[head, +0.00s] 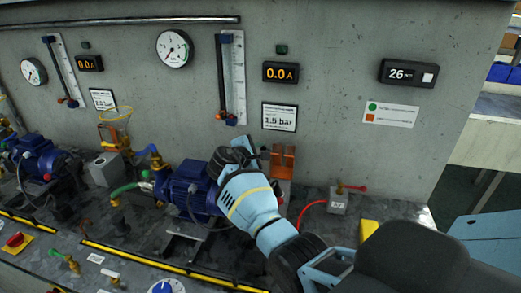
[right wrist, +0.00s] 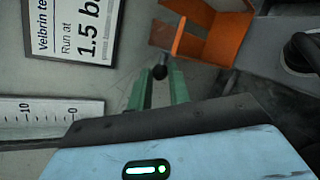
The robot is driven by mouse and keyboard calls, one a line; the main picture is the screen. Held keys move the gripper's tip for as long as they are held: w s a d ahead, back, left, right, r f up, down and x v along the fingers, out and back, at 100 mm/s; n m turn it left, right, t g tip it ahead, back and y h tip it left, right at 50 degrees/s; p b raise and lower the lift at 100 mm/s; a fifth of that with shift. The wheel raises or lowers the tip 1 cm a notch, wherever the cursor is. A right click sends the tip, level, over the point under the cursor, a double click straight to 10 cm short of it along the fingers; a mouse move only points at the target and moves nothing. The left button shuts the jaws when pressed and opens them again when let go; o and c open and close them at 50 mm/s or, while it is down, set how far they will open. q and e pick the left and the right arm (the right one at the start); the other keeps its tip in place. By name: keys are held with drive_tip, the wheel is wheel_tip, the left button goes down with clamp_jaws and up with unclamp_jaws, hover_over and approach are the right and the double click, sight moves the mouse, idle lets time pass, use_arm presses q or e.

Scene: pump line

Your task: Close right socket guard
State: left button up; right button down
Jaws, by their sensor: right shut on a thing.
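An orange guard (head: 283,162) with upright flaps stands against the grey wall panel, just right of my right gripper (head: 258,152) in the head view. In the right wrist view the orange guard (right wrist: 212,34) is at the top, just beyond the fingertips. Whether this knob belongs to the guard is hard to tell. My right wrist hides the guard's lower left side in the head view. My left gripper is out of view.
A blue pump (head: 190,185) stands left of my right wrist. A grey box with a red lever (head: 340,198) and a red hose are to the right. The 1.5 bar sign (head: 279,117) and a white gauge strip (head: 232,75) are on the wall close by.

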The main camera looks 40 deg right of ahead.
drive_tip(key=c, duration=1.3)
unclamp_jaws()
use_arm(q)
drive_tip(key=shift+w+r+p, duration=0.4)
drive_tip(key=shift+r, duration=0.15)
use_arm(e)
drive_tip(key=v, duration=0.7)
drive_tip(key=shift+s+a, duration=0.2)
drive_tip(key=shift+a, duration=0.15)
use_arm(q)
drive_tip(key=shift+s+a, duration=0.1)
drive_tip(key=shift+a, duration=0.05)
use_arm(e)
drive_tip(key=shift+r, duration=0.15)
